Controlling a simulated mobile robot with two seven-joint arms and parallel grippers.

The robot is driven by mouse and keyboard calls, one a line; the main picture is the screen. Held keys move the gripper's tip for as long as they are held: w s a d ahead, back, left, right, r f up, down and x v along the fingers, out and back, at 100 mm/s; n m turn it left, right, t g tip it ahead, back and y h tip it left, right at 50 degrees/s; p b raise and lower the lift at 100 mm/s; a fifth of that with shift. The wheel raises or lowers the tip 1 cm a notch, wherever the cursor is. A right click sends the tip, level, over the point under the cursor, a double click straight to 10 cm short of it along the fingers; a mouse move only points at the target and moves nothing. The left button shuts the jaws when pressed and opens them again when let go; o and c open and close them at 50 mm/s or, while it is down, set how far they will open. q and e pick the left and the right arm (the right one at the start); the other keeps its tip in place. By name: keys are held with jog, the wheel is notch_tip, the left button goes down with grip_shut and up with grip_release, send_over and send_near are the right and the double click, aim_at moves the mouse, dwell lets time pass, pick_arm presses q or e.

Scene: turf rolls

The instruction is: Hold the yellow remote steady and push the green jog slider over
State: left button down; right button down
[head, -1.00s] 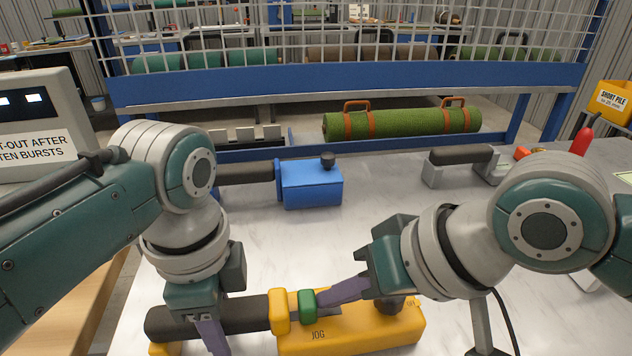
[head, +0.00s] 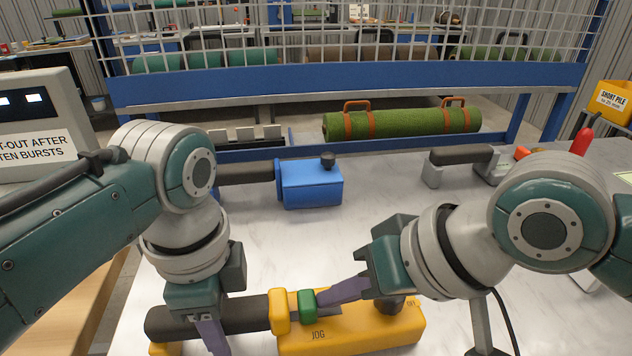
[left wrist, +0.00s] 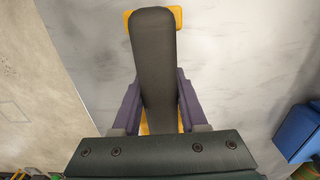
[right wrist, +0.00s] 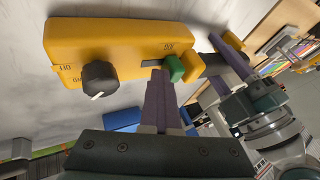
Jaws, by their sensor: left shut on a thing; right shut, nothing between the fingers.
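The yellow remote (head: 350,332) lies at the bottom of the head view, with a black grip (head: 232,316) at its left end. My left gripper (head: 214,340) is shut on that grip; the left wrist view shows the grip (left wrist: 154,60) between its purple fingers. The green jog slider (head: 307,303) sits on the remote above the JOG label, close beside an upright yellow block (head: 279,311). My right gripper (head: 326,296) is shut and empty, its fingertips at the slider's right side. The right wrist view shows the tips against or very near the slider (right wrist: 174,69).
A black knob (head: 391,303) is on the remote's right part. A blue device (head: 311,184) with a black grip lies behind on the pale table (head: 390,225). A turf roll (head: 402,123) with orange straps lies at the back. The middle of the table is clear.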

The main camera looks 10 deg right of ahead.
pick_arm(q)
jog(key=shift+d, duration=0.25)
pick_arm(e)
jog(key=shift+s+a+r, duration=0.1)
jog(key=shift+a+r, duration=0.1)
jog(key=shift+a, duration=0.05)
pick_arm(q)
jog(key=shift+a, duration=0.15)
pick_arm(e)
jog(key=v, duration=1)
jog(key=shift+d+f, duration=0.2)
jog(key=shift+d, duration=0.05)
pick_arm(q)
jog(key=shift+c, duration=1.8)
grip_release()
